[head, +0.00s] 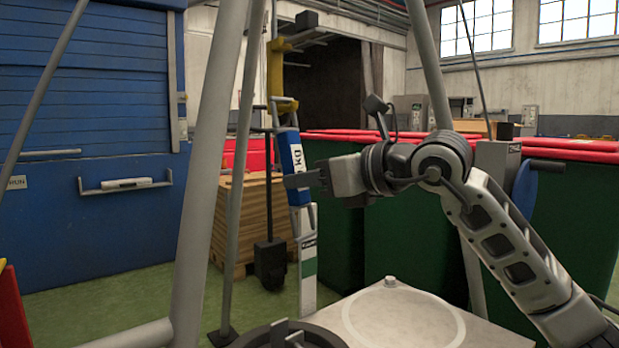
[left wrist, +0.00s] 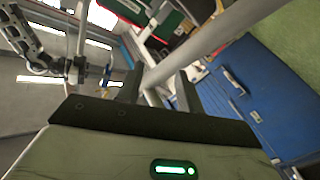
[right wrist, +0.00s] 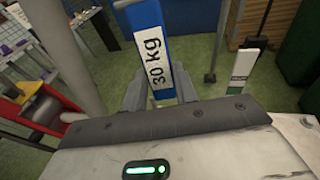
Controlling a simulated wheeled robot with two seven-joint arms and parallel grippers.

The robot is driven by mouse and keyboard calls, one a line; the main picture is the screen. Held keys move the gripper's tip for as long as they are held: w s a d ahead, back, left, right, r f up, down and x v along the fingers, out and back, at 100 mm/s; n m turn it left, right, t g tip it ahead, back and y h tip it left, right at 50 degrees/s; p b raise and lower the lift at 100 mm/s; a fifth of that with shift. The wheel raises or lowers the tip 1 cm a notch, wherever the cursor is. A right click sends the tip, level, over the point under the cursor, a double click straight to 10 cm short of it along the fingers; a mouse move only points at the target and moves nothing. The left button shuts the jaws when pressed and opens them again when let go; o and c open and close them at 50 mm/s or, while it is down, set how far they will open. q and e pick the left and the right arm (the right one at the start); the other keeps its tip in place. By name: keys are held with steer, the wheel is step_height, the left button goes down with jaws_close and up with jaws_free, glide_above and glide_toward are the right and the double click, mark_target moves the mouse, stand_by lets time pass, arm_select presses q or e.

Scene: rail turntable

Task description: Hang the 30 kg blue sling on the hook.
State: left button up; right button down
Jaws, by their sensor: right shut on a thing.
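The blue sling (head: 291,152) has a white label; the right wrist view shows "30 kg" on its blue body (right wrist: 147,20). My right gripper (head: 297,181) is shut on the sling from the right and holds it near upright, raised above the floor. A grey loop stands at its top. A yellow upright piece (head: 275,72), perhaps the hook, is just above and behind that loop. I cannot tell whether they touch. In the right wrist view my right gripper (right wrist: 158,92) has its fingers either side of the sling. My left gripper (left wrist: 157,84) is open and empty, seen in the left wrist view.
Grey frame poles (head: 205,170) cross the left and middle of the head view. A pale platform (head: 480,330) lies below my right arm. A wooden crate stack (head: 228,225), a white post with a green label (head: 308,275) and green bins (head: 410,230) stand behind.

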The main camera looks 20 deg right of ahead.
stand_by(0.3)
steer(key=c, duration=1)
jaws_free()
